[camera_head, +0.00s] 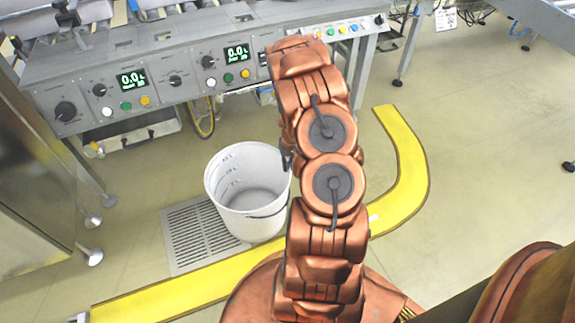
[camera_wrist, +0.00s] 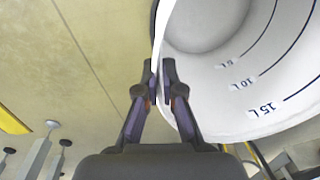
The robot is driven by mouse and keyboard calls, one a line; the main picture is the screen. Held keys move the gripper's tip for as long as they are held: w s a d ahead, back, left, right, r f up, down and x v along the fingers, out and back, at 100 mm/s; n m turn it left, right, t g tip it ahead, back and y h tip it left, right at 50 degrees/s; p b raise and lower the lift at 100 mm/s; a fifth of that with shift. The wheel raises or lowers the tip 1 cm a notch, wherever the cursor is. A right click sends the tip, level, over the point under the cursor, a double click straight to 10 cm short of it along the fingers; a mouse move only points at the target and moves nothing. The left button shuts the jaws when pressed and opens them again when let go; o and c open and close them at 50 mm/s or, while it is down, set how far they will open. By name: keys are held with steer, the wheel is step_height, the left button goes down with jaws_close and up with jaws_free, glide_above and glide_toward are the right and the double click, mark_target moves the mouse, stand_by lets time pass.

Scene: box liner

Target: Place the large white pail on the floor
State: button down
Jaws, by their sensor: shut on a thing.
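The large white pail (camera_head: 247,197) is upright and open, with volume marks on its inner wall, left of my arm in the head view. It looks empty. In the wrist view the pail (camera_wrist: 240,85) fills the upper right. My gripper (camera_wrist: 160,75) is shut on the pail's rim, one finger inside the wall and one outside. In the head view the gripper is mostly hidden behind my arm, with a dark part showing at the pail's right edge. I cannot tell whether the pail's base touches the floor.
A grey machine (camera_head: 170,80) with knobs, buttons and green displays stands behind the pail. A floor grate (camera_head: 190,235) lies beside and under it in the picture. A yellow floor strip (camera_head: 170,285) curves around in front. Open floor (camera_head: 480,150) lies to the right.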

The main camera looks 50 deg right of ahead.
steer(key=c, duration=1.3)
jaws_free()
steer(key=shift+f, duration=0.1)
step_height(320, 180, up, 12)
steer(key=p, duration=0.3)
steer(key=s+a+r+n+g, duration=0.1)
steer(key=a+r, duration=0.8)
steer(key=a, duration=0.1)
steer(key=s+a+r+n+g, duration=0.1)
steer(key=s+a+r, duration=0.25)
steer(key=a, duration=0.25)
steer(key=s+a+r+n, duration=0.1)
steer(key=s+a+r, duration=0.1)
steer(key=a+r, duration=0.4)
steer(key=s+a+r+n, duration=0.1)
steer(key=s+a+r, duration=0.1)
steer(key=s+a, duration=0.2)
steer(key=s+a+r+n+g, duration=0.1)
steer(key=s+a, duration=0.3)
steer(key=s, duration=0.5)
steer(key=s+a+r+n+g, duration=0.1)
steer(key=s+a+r, duration=0.2)
steer(key=s, duration=0.3)
steer(key=shift+s+a+h, duration=0.4)
steer(key=shift+a, duration=0.25)
steer(key=shift+r, duration=0.15)
